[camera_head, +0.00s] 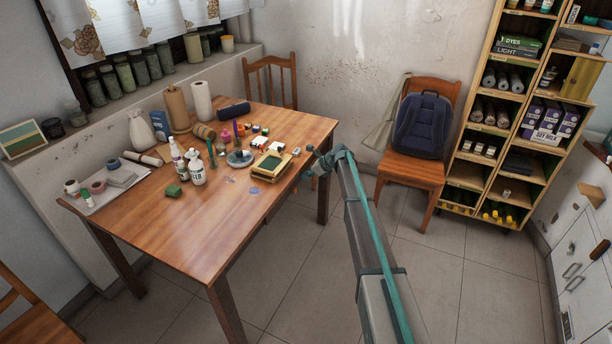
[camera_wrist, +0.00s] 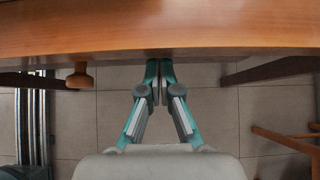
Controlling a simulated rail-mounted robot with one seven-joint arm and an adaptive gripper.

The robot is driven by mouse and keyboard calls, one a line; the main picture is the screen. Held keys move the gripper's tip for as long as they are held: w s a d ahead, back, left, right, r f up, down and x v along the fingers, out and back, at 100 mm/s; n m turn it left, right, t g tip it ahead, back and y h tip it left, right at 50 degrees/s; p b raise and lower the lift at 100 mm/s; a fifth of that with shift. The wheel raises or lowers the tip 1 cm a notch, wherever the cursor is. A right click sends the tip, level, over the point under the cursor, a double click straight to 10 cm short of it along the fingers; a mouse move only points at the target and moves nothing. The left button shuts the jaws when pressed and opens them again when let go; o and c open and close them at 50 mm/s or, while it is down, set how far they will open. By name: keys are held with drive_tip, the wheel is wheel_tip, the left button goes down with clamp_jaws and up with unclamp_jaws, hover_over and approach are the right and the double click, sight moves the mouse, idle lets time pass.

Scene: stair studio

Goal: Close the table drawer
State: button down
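The wooden table (camera_head: 190,245) stands at the left in the head view, its top covered with craft items. My gripper (camera_head: 312,165) is at the table's right edge. In the wrist view my gripper (camera_wrist: 160,68) has its fingers together and nothing between them. Its tips are at or just under the wooden edge (camera_wrist: 200,42); I cannot tell whether they touch. A round wooden knob (camera_wrist: 80,77) sticks out below that edge, left of the fingers. The drawer front is not clearly visible, and I cannot tell how far the drawer stands open.
A chair with a blue backpack (camera_head: 422,125) stands right of the table. Another chair (camera_head: 272,78) is behind the table. A tall shelf (camera_head: 480,130) and a white cabinet (camera_head: 580,265) stand at the right. The tiled floor (camera_head: 475,285) between table and cabinet is clear apart from my arm.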

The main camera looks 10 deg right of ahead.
drive_tip(key=s+d+r+n+b, duration=0.25)
drive_tip(key=s+d+r, duration=0.4)
drive_tip(key=d, duration=0.35)
drive_tip(key=s+a+f+n+g+h, duration=0.1)
drive_tip(key=s+f+n+g+h, duration=0.1)
drive_tip(key=s+f+n, duration=0.55)
drive_tip(key=s+f+n+g+h, duration=0.1)
drive_tip(key=s+f+n, duration=0.1)
drive_tip(key=s+f, duration=0.95)
drive_tip(key=s+a+f+n+g+h, duration=0.15)
drive_tip(key=s+f+n, duration=0.35)
drive_tip(key=s, duration=1)
drive_tip(key=s+f+n+g+h, duration=0.1)
drive_tip(key=s+f+n+g, duration=0.1)
drive_tip(key=s, duration=1.3)
drive_tip(key=s+f+n+g+h, duration=0.1)
drive_tip(key=s+f+n+g, duration=0.1)
drive_tip(key=s, duration=1.3)
drive_tip(key=s+f+n+g+h, duration=0.1)
drive_tip(key=s+f+n+g, duration=0.2)
drive_tip(key=s, duration=1.1)
drive_tip(key=shift+s+a+f+p, duration=0.3)
drive_tip(key=shift+s+a+f, duration=0.1)
drive_tip(key=shift+f, duration=0.05)
